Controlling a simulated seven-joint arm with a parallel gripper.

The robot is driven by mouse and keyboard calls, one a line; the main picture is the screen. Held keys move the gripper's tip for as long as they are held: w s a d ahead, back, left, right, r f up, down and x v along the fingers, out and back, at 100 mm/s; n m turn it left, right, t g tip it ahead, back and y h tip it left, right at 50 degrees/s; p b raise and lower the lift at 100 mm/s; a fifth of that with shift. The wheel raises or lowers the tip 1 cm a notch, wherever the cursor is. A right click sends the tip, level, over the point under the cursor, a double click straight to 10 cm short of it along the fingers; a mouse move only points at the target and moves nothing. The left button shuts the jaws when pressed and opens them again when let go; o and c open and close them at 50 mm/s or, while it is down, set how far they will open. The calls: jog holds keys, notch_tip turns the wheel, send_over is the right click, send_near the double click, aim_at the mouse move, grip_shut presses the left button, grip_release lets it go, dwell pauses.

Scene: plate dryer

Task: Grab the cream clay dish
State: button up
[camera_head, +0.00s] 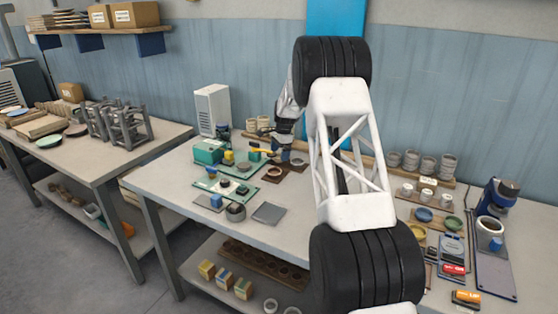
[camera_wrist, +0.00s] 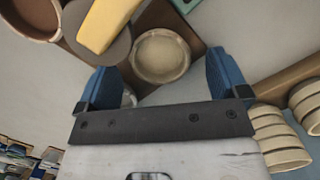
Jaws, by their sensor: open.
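The cream clay dish (camera_wrist: 160,55) is a shallow round dish with a pale rim, lying on a brown board (camera_wrist: 191,42) in the wrist view. My gripper (camera_wrist: 158,62) is open, with one blue finger to the left of the dish and one to the right. The dish shows ahead of and between the fingertips; I cannot tell the remaining distance or any contact. Nothing is held. In the head view my gripper (camera_head: 284,143) is over the back of the workbench, above the board, and the dish is too small there to make out surely.
A yellow piece (camera_wrist: 106,22) over a grey disc and a brown bowl (camera_wrist: 31,16) lie left of the dish. Stacked cream bowls (camera_wrist: 278,137) stand close to the right finger. A white box (camera_head: 212,109) stands at the back left of the workbench (camera_head: 170,190).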

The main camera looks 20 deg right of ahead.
jog(key=shift+a+f, duration=0.1)
jog(key=shift+f, duration=0.65)
jog(key=c, duration=1)
jog(key=shift+r, duration=0.1)
notch_tip(320, 180, up, 10)
dwell(0.6)
